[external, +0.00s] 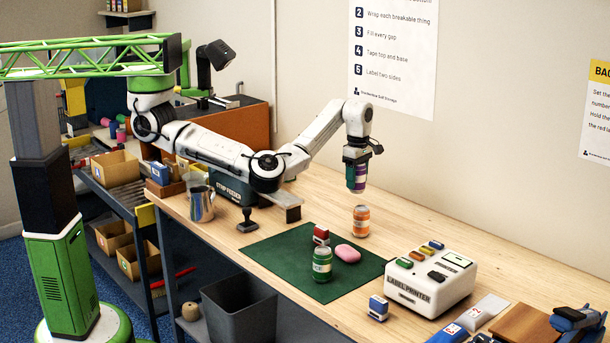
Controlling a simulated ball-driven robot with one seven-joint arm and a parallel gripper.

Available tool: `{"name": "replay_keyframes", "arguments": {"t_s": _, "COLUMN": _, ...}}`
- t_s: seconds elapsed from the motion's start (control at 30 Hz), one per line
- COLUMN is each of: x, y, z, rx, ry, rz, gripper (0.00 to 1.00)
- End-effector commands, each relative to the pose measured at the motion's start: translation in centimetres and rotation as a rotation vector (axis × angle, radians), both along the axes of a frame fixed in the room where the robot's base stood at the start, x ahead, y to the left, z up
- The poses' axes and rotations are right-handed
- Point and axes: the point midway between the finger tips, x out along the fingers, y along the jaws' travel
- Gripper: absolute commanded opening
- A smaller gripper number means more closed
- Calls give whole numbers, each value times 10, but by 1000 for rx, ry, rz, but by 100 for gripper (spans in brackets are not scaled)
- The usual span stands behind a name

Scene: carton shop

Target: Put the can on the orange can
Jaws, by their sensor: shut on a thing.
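The orange can (361,221) stands upright on the wooden table, just behind the green mat. The purple can hangs upright above the orange can, with a visible gap between the two. In the picture it sits almost directly over the orange can, slightly to the left; the depth offset is hard to tell. A green can (322,264) stands on the green mat (283,255).
A pink oval thing (348,253) and a red stamp-like block (321,235) lie on the mat near the green can. A white label printer (430,281) stands to the right. A metal pitcher (201,203) stands at the left. Bare table surrounds the orange can.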

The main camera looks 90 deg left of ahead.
Motion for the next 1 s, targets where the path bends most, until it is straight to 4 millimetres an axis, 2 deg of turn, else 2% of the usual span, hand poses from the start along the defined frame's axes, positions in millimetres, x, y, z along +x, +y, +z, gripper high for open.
{"name": "replay_keyframes", "arguments": {"t_s": 0.03, "x": 5, "y": 1, "z": -7, "rx": -1, "ry": 2, "rz": -1, "gripper": 29}}
{"name": "replay_keyframes", "arguments": {"t_s": 0.3, "x": 20, "y": 2, "z": -23, "rx": -1, "ry": 0, "rz": -1, "gripper": 29}}
{"name": "replay_keyframes", "arguments": {"t_s": 0.53, "x": 19, "y": 2, "z": -50, "rx": -1, "ry": 0, "rz": -1, "gripper": 29}}
{"name": "replay_keyframes", "arguments": {"t_s": 0.93, "x": 19, "y": 3, "z": -56, "rx": 0, "ry": -1, "rz": 0, "gripper": 28}}
{"name": "replay_keyframes", "arguments": {"t_s": 0.97, "x": 19, "y": 2, "z": -56, "rx": 0, "ry": -2, "rz": 0, "gripper": 58}}
{"name": "replay_keyframes", "arguments": {"t_s": 1.0, "x": 19, "y": 2, "z": -56, "rx": 0, "ry": -2, "rz": 0, "gripper": 61}}
